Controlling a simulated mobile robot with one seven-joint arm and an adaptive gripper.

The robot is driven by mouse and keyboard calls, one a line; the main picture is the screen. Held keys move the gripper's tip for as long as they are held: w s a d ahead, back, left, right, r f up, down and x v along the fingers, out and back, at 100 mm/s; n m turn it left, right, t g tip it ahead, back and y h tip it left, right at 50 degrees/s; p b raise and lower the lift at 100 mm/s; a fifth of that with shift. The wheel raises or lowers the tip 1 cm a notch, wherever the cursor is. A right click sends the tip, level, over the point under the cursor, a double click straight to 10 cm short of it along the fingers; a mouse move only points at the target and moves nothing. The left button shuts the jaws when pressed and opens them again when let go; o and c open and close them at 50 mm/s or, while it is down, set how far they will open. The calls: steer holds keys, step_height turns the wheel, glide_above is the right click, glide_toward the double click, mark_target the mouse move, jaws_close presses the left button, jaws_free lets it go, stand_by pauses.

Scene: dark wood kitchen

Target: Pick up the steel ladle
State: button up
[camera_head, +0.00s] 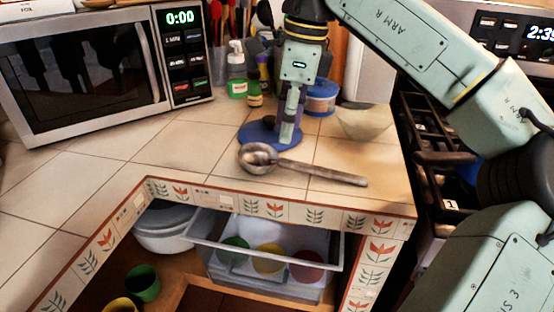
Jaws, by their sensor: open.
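The steel ladle (258,158) lies on the tiled counter near its front edge. Its round bowl is at the left and its handle (325,173) reaches to the right. My gripper (286,138) points down just behind the ladle, above or in front of a blue round thing (258,134) on the counter. I take it as open, with the fingers seen nearly edge-on and the gap between them hard to see. Nothing shows between the fingers. The ladle appears apart from my gripper.
A microwave (85,75) stands at the left. Soap bottle (237,72), blue-lidded container (321,97) and pale bowl (364,121) stand behind my gripper. A stove (440,140) adjoins the counter's right side. Below the edge is an open shelf with a clear bin (270,285) and cups. Counter left of the ladle is clear.

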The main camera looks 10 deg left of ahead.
steer(key=w+d+m+h, duration=0.1)
steer(key=d+h, duration=0.1)
steer(key=d, duration=0.3)
glide_above(316, 168)
step_height(316, 168, down, 4)
steer(key=shift+w, duration=0.1)
steer(key=shift+f+p, duration=0.35)
steer(key=shift+f, duration=2.5)
steer(key=shift+c, duration=0.6)
jaws_close()
